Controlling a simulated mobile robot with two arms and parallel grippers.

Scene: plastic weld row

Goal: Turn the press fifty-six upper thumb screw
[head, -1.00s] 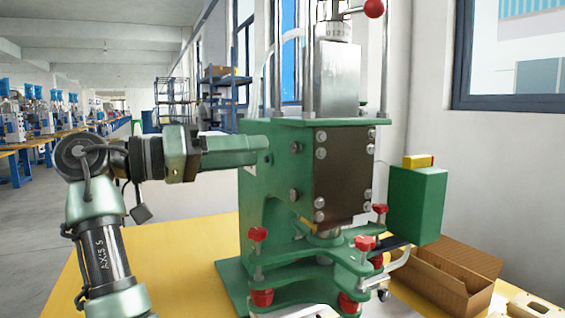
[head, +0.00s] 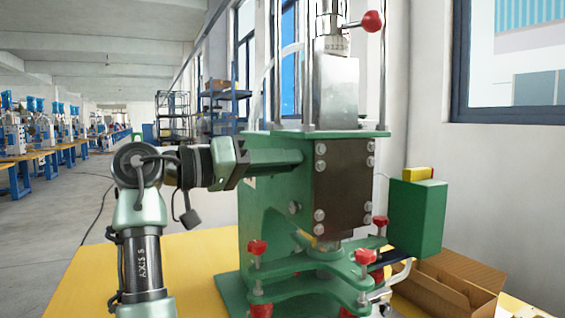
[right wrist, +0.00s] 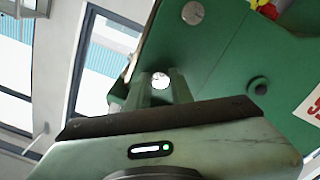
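The green press (head: 277,200) stands on a yellow table with a brown front plate (head: 342,185). One silver thumb screw (head: 295,208) shows low on its left side. The upper screw there is hidden behind my right gripper (head: 300,157), which reaches in from the left at the press's upper left side. In the right wrist view, a silver screw head (right wrist: 160,80) lies between the two fingers of my right gripper (right wrist: 161,78). The fingers stand apart around it; firm contact is not visible. A second screw head (right wrist: 192,12) shows farther up. My left gripper is not in view.
A green box (head: 417,217) sits at the press's right, above an open cardboard box (head: 445,290). Red-knobbed clamps (head: 257,250) stand at the press's base. A red ball lever (head: 372,21) is at the top. The yellow table (head: 95,275) is bare at left.

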